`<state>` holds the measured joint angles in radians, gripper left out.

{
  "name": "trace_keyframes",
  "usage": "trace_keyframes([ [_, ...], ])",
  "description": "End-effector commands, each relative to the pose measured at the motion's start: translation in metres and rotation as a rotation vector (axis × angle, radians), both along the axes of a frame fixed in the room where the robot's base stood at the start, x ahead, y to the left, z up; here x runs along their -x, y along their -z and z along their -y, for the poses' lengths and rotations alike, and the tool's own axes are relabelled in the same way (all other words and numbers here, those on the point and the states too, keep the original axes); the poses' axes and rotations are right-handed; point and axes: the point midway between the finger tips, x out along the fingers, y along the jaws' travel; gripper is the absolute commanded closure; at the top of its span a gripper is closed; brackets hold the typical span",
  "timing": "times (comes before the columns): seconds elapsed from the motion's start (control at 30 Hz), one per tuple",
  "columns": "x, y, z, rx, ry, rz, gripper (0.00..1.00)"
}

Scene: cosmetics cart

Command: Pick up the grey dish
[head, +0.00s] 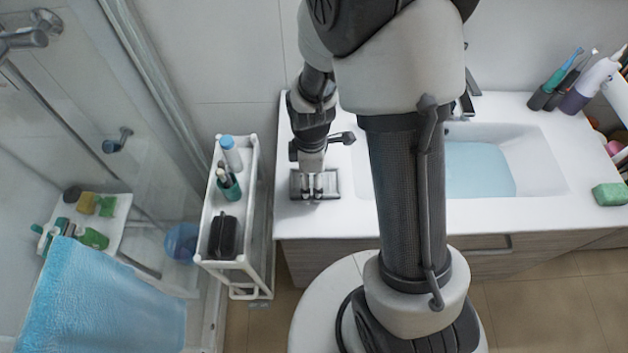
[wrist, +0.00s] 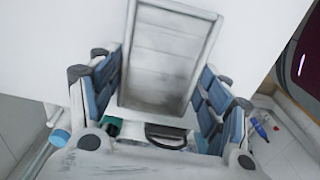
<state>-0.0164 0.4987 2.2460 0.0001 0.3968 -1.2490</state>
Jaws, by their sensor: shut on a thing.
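The grey dish (head: 332,186) is a shallow rectangular tray at the left end of the white washstand counter, by its front edge. My gripper (head: 313,190) is over it, pointing down. In the wrist view the dish (wrist: 172,62) has a pale rim and a grey inside. There its lower end lies between the blue-padded fingers of my gripper (wrist: 158,92), which is shut on it. I cannot tell whether the dish touches the counter or is slightly raised. My gripper hides part of the dish in the head view.
A white cart (head: 207,253) stands left of the counter, holding a green cup (head: 229,187), a bottle (head: 231,154) and a black case (head: 222,238). The sink (head: 535,165) lies to the right, with a green sponge (head: 609,194) beyond it. The counter between dish and sink looks clear.

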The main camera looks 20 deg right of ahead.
Motion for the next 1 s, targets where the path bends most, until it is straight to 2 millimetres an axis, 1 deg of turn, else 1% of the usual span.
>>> trace_keyframes([
  [0.17, -0.001, -0.005, 0.0, 0.0, 0.0, 0.002, 0.54],
  [0.27, -0.001, -0.015, 0.0, 0.0, 0.0, 0.002, 0.54],
  [0.37, -0.001, -0.031, 0.0, 0.0, 0.0, 0.004, 0.54],
  [0.47, -0.002, -0.054, 0.0, 0.0, 0.0, 0.006, 0.54],
  [0.7, -0.002, -0.126, 0.0, 0.0, 0.0, 0.007, 0.54],
  [0.8, -0.001, -0.151, 0.0, 0.0, 0.0, 0.006, 0.54],
  [0.9, -0.001, -0.172, 0.0, 0.0, 0.0, 0.004, 0.54],
  [1.0, -0.001, -0.186, 0.0, 0.0, 0.0, 0.003, 0.54],
])
